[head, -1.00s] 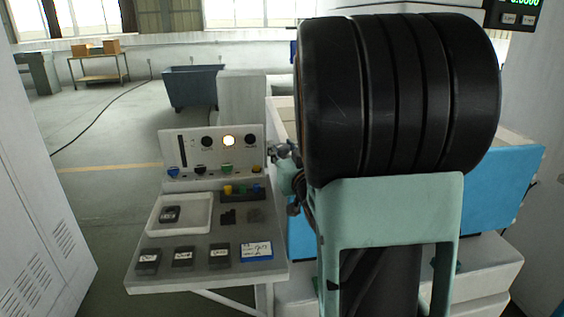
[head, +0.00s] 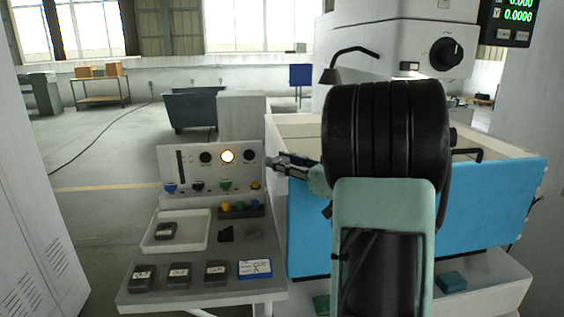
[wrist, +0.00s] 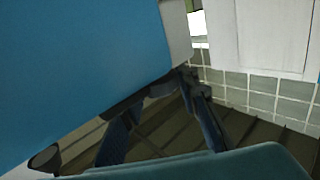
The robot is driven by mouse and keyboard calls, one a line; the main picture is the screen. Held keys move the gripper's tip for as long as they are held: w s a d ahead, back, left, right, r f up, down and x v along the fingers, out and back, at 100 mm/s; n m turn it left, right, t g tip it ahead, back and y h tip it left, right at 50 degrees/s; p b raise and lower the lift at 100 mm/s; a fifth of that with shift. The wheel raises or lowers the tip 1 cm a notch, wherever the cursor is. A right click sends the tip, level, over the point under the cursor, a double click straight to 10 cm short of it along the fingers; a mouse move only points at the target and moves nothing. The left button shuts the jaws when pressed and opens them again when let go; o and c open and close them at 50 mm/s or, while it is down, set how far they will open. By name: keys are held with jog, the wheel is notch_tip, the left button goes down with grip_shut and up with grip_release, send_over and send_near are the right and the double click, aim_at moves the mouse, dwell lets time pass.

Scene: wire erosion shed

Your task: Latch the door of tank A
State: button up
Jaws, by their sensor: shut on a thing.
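The door (head: 470,205) of the tank (head: 293,124) is a wide blue panel across its front; I cannot tell whether it sits flush. In the head view my gripper (head: 284,161) is a small dark shape at the door's upper left corner, partly hidden by my arm. In the wrist view the door (wrist: 75,70) fills the left side, with a dark bar (wrist: 128,104) along its edge. My fingers reach to this bar and look shut on it, though the contact is dim. My arm hides the door's middle. I see no marking for A on the tank.
Left of the tank stands a grey console (head: 210,180) with a lit lamp, knobs, a white tray (head: 185,248) and several small dark blocks. A black handle (head: 467,153) shows at the tank's right. A white cabinet (head: 35,190) stands far left.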

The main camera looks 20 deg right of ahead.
jog(key=shift+r+n+g+y, duration=0.1)
jog(key=shift+n+g+y, duration=0.2)
jog(key=shift+y, duration=0.1)
jog(key=o, duration=1.2)
jog(key=shift+c, duration=0.2)
jog(key=v, duration=1.2)
